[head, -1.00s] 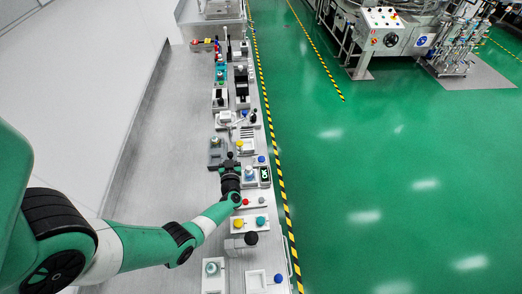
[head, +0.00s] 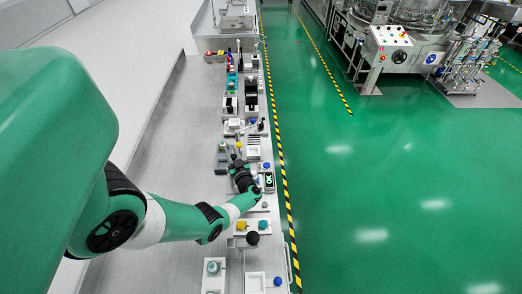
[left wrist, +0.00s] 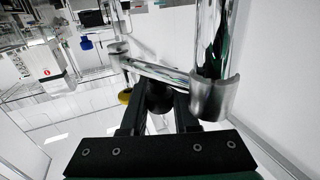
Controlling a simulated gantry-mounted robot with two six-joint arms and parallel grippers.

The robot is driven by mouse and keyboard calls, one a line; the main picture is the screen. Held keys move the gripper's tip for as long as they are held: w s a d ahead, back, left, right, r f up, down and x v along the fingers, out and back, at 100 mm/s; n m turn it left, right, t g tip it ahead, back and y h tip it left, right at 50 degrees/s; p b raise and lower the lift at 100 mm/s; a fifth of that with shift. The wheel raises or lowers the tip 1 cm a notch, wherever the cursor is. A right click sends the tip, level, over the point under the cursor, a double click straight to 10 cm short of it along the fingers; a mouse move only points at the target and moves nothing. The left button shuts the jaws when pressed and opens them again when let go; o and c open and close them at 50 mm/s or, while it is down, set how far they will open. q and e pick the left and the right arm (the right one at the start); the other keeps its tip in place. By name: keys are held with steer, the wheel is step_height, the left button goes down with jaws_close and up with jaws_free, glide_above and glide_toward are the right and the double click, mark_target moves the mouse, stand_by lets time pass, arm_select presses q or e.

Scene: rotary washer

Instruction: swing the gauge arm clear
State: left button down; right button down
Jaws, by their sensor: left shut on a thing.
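The gauge arm is a shiny metal bar (left wrist: 158,72) in the left wrist view. It runs from a small round end at the upper left to a metal sleeve (left wrist: 213,100) around an upright chrome post (left wrist: 212,40). My left gripper (left wrist: 158,100) is shut on a dark round knob (left wrist: 158,91) just below the bar, beside the sleeve. The fingers hide part of the knob, and how it joins the bar is not clear. In the head view my left gripper (head: 235,163) is over the middle of the bench; the gauge arm is too small to make out there. My right gripper is not in view.
A long bench (head: 190,110) carries a row of small fixtures along its right side. A green OK display (head: 268,180) is right of the gripper. Yellow and blue knobs stand nearby.

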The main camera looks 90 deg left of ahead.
arm_select(q)
steer(key=c, duration=0.9)
jaws_free()
steer(key=shift+r, duration=0.1)
steer(key=s+d+r+p, duration=0.1)
steer(key=d+r+p, duration=0.2)
steer(key=d+r, duration=0.1)
steer(key=d+r+p, duration=0.4)
steer(key=d, duration=0.1)
steer(key=s+d+r+p, duration=0.1)
steer(key=d+r+p, duration=0.2)
steer(key=d+r, duration=0.1)
steer(key=shift+s+d+r, duration=0.35)
steer(key=shift+d+r, duration=0.05)
